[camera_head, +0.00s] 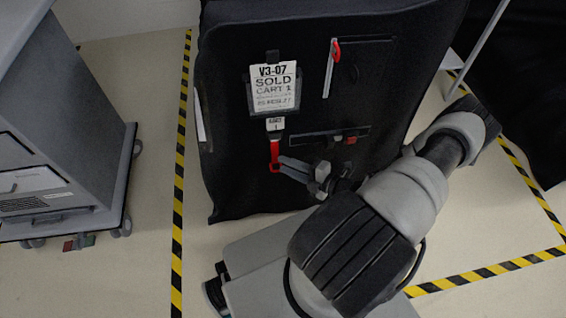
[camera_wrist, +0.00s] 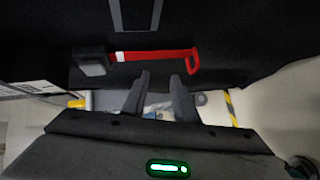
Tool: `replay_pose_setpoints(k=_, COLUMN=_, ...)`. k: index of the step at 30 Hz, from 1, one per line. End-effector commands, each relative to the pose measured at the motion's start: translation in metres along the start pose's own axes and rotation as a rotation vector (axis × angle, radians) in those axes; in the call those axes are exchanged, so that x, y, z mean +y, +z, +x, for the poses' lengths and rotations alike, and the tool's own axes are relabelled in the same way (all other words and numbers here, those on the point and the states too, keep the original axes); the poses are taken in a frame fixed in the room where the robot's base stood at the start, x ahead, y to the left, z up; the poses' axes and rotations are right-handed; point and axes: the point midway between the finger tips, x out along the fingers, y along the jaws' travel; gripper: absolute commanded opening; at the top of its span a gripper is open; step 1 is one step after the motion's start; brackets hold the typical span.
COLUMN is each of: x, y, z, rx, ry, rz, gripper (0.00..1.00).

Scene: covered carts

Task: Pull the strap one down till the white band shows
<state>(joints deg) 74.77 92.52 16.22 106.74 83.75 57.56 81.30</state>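Strap one is a red strap (camera_head: 275,150) with a red loop at its lower end, hanging below a small white tag (camera_head: 275,125) on the black cover. In the wrist view the strap (camera_wrist: 160,55) runs sideways from a grey buckle (camera_wrist: 92,62) to the red loop (camera_wrist: 193,63). A narrow white band (camera_wrist: 119,56) shows on it close to the buckle. My gripper (camera_head: 284,165) is beside the loop. In the wrist view its two fingers (camera_wrist: 161,78) stand apart with nothing between them, tips just short of the strap and loop.
A second red pull (camera_head: 336,50) on a white strip is higher on the cover. The "SOLD CART 1" sign (camera_head: 274,88) hangs above strap one. A slot with a red piece (camera_head: 330,138) is near my arm. A grey cart (camera_head: 75,130) stands left, beyond striped floor tape (camera_head: 178,200).

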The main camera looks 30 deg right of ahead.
Motion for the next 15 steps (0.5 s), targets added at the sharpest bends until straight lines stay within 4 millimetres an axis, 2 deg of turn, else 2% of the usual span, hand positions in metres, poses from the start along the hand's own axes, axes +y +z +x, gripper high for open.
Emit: replay_pose_setpoints(k=15, x=-0.005, y=0.0, z=-0.037, rx=-0.001, ry=-0.003, rz=0.0, gripper=0.26)
